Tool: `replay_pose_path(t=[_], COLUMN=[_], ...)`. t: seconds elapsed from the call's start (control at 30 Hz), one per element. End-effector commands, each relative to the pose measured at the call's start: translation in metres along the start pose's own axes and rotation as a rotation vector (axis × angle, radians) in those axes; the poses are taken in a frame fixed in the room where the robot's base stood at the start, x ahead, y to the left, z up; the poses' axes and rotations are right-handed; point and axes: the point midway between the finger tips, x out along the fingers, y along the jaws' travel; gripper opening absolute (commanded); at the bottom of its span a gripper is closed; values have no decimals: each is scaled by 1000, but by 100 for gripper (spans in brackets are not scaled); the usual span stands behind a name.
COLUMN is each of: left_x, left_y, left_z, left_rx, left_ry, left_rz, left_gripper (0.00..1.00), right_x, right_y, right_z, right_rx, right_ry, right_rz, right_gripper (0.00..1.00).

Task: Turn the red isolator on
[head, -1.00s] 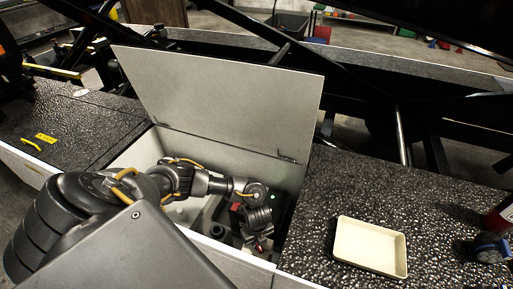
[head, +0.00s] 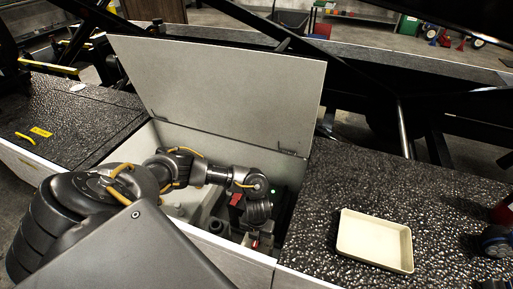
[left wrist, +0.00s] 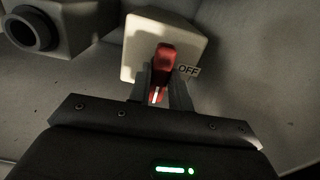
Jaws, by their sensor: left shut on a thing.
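The red isolator handle (left wrist: 165,62) sits on a pale box (left wrist: 135,45) in the left wrist view. A label reading OFF (left wrist: 188,70) is just to its right. My left gripper (left wrist: 163,85) is shut on the red handle, with one finger on each side of it. In the head view my left gripper (head: 256,240) is down inside the open compartment, where the arm hides much of the isolator. My right gripper is in neither view.
The compartment's pale lid (head: 225,85) stands open behind the arm. A cream tray (head: 375,265) lies on the dark textured deck to the right. A grey round fitting (left wrist: 32,32) is beside the isolator box.

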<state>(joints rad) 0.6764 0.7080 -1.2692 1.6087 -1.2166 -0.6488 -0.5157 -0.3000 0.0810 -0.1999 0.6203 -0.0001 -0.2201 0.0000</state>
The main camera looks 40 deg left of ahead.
Motion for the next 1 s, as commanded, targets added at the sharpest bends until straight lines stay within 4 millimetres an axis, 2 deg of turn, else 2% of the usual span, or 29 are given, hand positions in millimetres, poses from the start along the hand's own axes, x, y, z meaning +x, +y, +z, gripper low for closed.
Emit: replay_pose_path(t=[0.67, 0.7, 0.8, 0.87, 1.0], left_x=[2, 2, 2, 1, 1], left_y=[1, 1, 1, 0, 0], left_z=[-5, -5, -4, -3, -2], left_rx=[66, 66, 65, 64, 62], left_ry=[11, 11, 8, 7, 5], left_rz=[3, 3, 2, 2, 1], left_gripper=[0, 23, 36, 42, 42], right_x=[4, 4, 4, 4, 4], right_y=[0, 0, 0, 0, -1], right_z=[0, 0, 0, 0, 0], right_rx=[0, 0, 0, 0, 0], right_ry=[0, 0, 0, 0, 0], right_rz=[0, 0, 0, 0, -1], right_gripper=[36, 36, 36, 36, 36])
